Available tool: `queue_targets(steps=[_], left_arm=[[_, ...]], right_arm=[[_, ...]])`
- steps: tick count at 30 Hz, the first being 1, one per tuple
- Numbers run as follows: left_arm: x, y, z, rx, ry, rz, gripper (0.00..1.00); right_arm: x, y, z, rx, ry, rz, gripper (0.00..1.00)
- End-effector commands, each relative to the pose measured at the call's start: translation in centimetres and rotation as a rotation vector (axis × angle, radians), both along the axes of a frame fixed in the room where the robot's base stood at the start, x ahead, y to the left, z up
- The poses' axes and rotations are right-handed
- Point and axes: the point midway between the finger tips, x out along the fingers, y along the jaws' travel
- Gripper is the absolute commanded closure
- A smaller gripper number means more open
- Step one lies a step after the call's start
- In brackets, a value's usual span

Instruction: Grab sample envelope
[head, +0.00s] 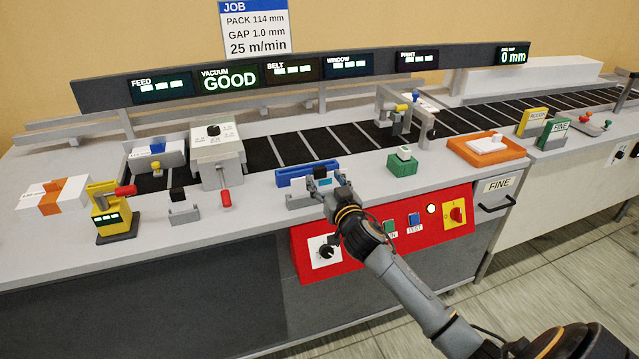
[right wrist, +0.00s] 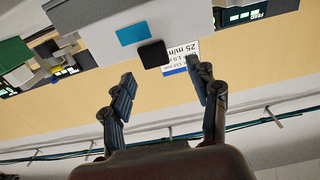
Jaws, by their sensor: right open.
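In the head view my right gripper (head: 326,184) is at the front edge of the machine top, in front of a blue holder (head: 295,178). I cannot tell for certain whether this panel is the sample envelope. My left gripper is not in view.
A red control panel (head: 386,254) lies below the gripper on the machine front. A green block (head: 402,167) and an orange tray (head: 463,153) stand to the right. A yellow gauge (head: 111,215) and striped envelopes (head: 72,188) sit at the left. The belt (head: 275,150) runs behind.

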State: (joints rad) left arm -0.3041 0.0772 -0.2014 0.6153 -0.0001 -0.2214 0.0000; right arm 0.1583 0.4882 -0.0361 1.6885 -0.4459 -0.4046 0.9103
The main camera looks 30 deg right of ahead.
Motion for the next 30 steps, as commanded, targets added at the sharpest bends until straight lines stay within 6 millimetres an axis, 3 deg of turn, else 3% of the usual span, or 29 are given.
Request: queue_targets(steps=[5,15,25,26,30], left_arm=[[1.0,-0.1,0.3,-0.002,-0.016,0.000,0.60],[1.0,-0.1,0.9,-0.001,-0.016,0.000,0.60],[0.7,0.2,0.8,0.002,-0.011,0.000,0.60],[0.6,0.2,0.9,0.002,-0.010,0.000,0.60],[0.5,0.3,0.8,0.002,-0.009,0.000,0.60]], right_arm=[[1.0,-0.3,0.1,-0.001,0.000,0.001,0.40],[4.9,-1.7,0.1,0.000,-0.001,0.000,0.40],[5.5,-1.8,0.0,-0.001,0.000,0.001,0.40],[5.5,-1.8,0.0,-0.001,0.000,0.001,0.42],[5.5,-1.8,0.0,-0.001,0.001,0.001,0.70]])
